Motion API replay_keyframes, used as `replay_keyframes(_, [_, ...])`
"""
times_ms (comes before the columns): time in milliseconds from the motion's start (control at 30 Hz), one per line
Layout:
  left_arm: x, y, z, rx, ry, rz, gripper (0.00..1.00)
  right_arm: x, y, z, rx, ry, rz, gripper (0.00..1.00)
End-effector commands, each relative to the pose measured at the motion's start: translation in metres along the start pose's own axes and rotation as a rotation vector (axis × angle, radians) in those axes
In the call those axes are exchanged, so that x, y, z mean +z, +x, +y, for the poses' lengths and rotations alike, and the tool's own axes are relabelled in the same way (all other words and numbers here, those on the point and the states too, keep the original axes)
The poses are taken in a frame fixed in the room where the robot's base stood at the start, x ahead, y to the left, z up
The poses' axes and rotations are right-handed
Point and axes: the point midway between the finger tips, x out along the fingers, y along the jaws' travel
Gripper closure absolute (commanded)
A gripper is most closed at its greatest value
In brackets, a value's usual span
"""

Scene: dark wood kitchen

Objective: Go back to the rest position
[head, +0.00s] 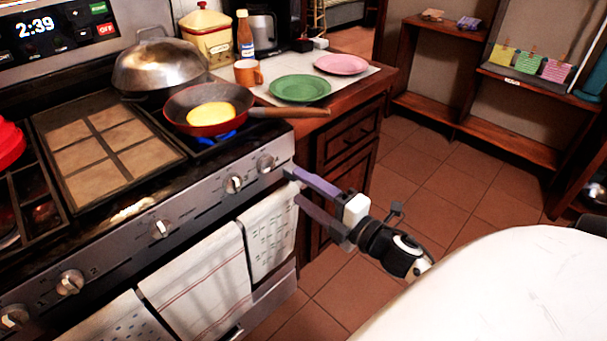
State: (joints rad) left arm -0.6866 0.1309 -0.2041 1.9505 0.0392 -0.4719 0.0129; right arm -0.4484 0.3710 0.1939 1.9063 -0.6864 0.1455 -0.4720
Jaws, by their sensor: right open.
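My right gripper (293,186) reaches in from the lower right, in front of the stove's right end. Its two purple-grey fingers are apart and nothing shows between them. The fingertips are close to the stove front, near the rightmost knob (265,164) and a hanging towel (270,232); I cannot tell whether they touch. My left gripper is not in view.
A red frying pan (180,122) with yellow food (211,114) sits on the right burner, its wooden handle (290,112) over the counter. A green plate (300,88), pink plate (341,64) and orange mug (248,72) stand behind. The tiled floor (425,190) at right is clear.

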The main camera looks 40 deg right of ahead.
Motion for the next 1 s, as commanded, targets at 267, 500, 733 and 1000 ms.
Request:
replay_keyframes(267, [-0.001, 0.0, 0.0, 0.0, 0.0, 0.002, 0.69, 0.0, 0.0, -0.001, -0.001, 0.002, -0.001, 0.45])
replay_keyframes(500, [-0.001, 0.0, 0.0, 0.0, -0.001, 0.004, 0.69, -0.033, -0.025, -0.067, -0.152, 0.416, -0.098, 0.45])
replay_keyframes(733, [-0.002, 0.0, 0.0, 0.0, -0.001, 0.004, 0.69, -0.125, -0.095, -0.175, -0.48, 1.093, -0.318, 0.45])
replay_keyframes(1000, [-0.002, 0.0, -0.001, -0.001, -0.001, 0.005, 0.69, -0.208, -0.154, -0.221, -0.724, 1.467, -0.48, 0.45])
